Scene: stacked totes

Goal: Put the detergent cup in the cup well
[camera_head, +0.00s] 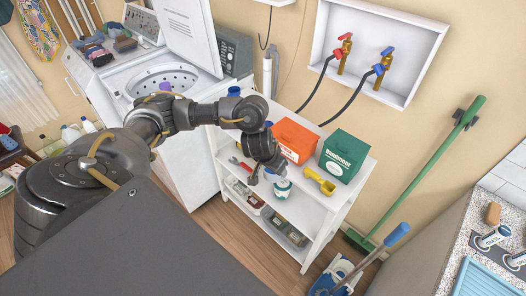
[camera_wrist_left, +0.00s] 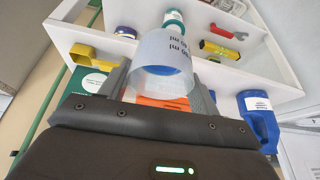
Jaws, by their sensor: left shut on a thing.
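My left gripper (camera_head: 264,176) is over the front of the white shelf unit, fingers pointing down. In the left wrist view, its fingers (camera_wrist_left: 155,92) are shut on the detergent cup (camera_wrist_left: 165,52), a translucent cup with dark volume marks and blue showing in its lower part. The cup is in front of the shelf boards, above or beside the teal-capped bottle (camera_wrist_left: 173,18); its clearance from them is unclear. In the head view the cup cannot be made out clearly. I cannot identify the cup well in either view. My right gripper is not in view.
An orange box (camera_head: 295,141), a green box (camera_head: 343,155) and a yellow object (camera_head: 320,181) stand on the shelf unit (camera_head: 312,222). A blue bottle (camera_wrist_left: 258,122) shows at right in the wrist view. The open-lidded washer (camera_head: 113,78) is left of the shelf; a green broom (camera_head: 424,172) leans right.

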